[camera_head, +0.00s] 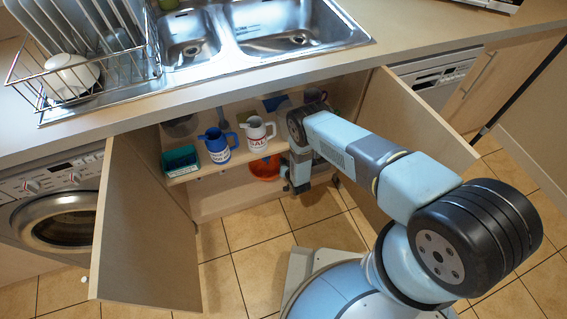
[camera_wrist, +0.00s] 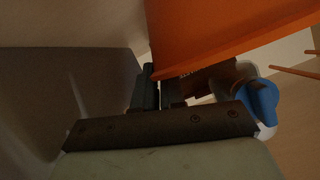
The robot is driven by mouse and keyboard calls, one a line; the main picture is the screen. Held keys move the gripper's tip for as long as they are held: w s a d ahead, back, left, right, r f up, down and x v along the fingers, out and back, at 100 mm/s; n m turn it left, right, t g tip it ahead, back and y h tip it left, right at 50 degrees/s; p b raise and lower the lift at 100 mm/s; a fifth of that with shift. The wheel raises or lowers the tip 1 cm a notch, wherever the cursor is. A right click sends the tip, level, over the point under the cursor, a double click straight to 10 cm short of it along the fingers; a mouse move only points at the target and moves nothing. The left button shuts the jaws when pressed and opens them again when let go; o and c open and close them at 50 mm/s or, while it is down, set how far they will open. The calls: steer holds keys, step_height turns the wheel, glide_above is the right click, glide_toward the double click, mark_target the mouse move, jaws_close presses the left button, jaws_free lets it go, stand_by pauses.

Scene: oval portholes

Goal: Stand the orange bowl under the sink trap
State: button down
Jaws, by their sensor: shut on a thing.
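The orange bowl (camera_head: 264,168) shows in the head view low inside the open cabinet below the sink, partly hidden by the shelf edge and my arm. In the wrist view its orange wall (camera_wrist: 225,35) fills the upper right and is tilted. My gripper (camera_head: 296,186) is at the cabinet opening, just right of the bowl. In the wrist view the fingers of my gripper (camera_wrist: 157,88) are shut on the bowl's edge. I cannot make out the sink trap for sure in either view.
The left door (camera_head: 145,240) and right door (camera_head: 420,125) stand open. A blue object (camera_wrist: 262,100) is right of my fingers.

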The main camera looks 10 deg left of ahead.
steer(key=c, duration=1.2)
jaws_free()
steer(key=shift+s, duration=0.1)
steer(key=v, duration=1.2)
